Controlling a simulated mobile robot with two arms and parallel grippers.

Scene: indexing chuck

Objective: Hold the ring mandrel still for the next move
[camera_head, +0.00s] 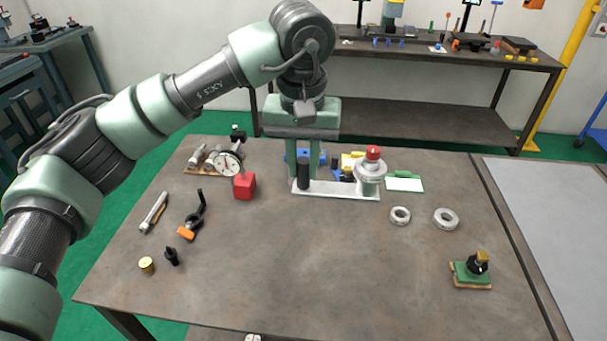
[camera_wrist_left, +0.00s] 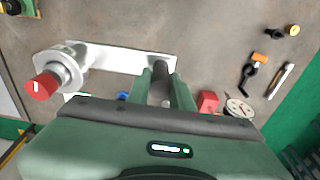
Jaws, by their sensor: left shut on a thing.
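The ring mandrel looks to be the dark upright cylinder (camera_head: 303,173) at the left end of a pale base plate (camera_head: 335,190). My left gripper (camera_head: 305,180) reaches down from above and is shut on this cylinder. In the left wrist view the cylinder (camera_wrist_left: 160,88) shows between the two green fingers (camera_wrist_left: 160,73), at the right end of the plate. A round metal chuck (camera_head: 370,175) with a red knob (camera_head: 373,153) stands at the plate's other end. My right gripper is not seen.
A red block (camera_head: 244,187) and a dial gauge (camera_head: 228,163) sit left of the plate. Two metal rings (camera_head: 400,215) (camera_head: 446,219) and a green fixture (camera_head: 472,273) lie to the right. The front middle of the table is mostly clear.

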